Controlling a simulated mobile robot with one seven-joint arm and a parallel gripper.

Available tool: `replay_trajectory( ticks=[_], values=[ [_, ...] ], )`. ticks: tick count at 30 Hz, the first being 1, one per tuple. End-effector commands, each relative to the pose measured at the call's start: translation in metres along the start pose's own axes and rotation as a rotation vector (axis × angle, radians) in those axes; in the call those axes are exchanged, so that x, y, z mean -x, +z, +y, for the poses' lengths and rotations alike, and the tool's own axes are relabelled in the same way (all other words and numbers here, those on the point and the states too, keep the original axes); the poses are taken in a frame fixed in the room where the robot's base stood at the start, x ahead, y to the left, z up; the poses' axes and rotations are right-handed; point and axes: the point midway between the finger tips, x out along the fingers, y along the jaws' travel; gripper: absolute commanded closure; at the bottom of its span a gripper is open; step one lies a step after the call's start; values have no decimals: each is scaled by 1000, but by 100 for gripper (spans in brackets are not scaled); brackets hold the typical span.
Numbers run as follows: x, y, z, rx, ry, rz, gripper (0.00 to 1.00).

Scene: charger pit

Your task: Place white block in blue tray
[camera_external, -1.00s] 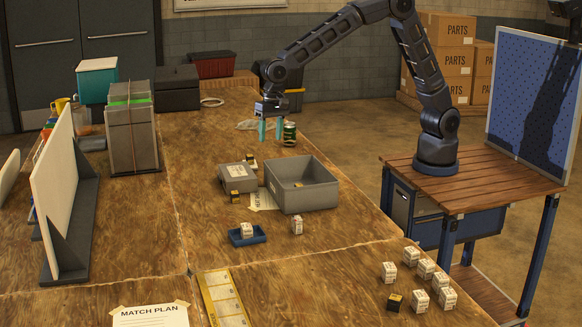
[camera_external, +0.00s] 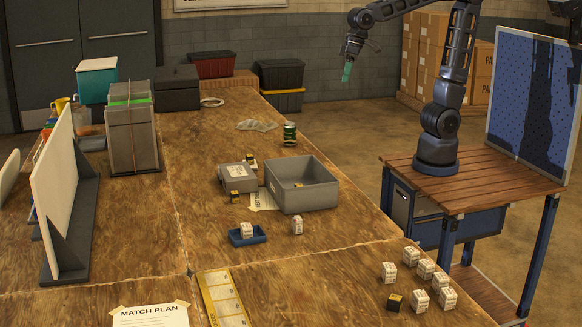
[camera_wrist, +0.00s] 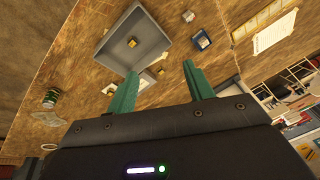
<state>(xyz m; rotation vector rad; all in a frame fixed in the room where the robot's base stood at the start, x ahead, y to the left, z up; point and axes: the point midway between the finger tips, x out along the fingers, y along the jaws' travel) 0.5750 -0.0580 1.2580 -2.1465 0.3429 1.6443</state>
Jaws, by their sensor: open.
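A white block (camera_external: 247,230) sits in the small blue tray (camera_external: 262,239) on the table. Another white block (camera_external: 297,226) stands on the wood just right of the tray. Several more white blocks (camera_external: 425,268) stand at the table's front right. My gripper (camera_external: 346,72) is raised high beyond the table's right edge, far from the blocks. The wrist view shows its two green fingers (camera_wrist: 160,88) apart with nothing held between them. In that view the blue tray (camera_wrist: 202,40) and a white block (camera_wrist: 188,16) lie beyond the fingers.
A grey open bin (camera_external: 302,197) holds a small block. A green can (camera_external: 289,133) stands behind. A white upright panel (camera_external: 60,190) stands at left. The table's left middle is clear.

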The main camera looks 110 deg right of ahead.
Motion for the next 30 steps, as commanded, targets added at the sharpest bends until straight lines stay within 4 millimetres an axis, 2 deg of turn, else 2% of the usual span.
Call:
replay_trajectory(
  ticks=[1,8,12,18,24,30],
  values=[
    [8,14,10,33,-4,13,48],
    [25,71,49,203,-5,59,48],
    [28,107,72,304,1,87,48],
    [26,147,98,426,15,121,48],
    [23,164,109,481,24,134,48],
    [22,166,110,488,25,135,48]
  ],
)
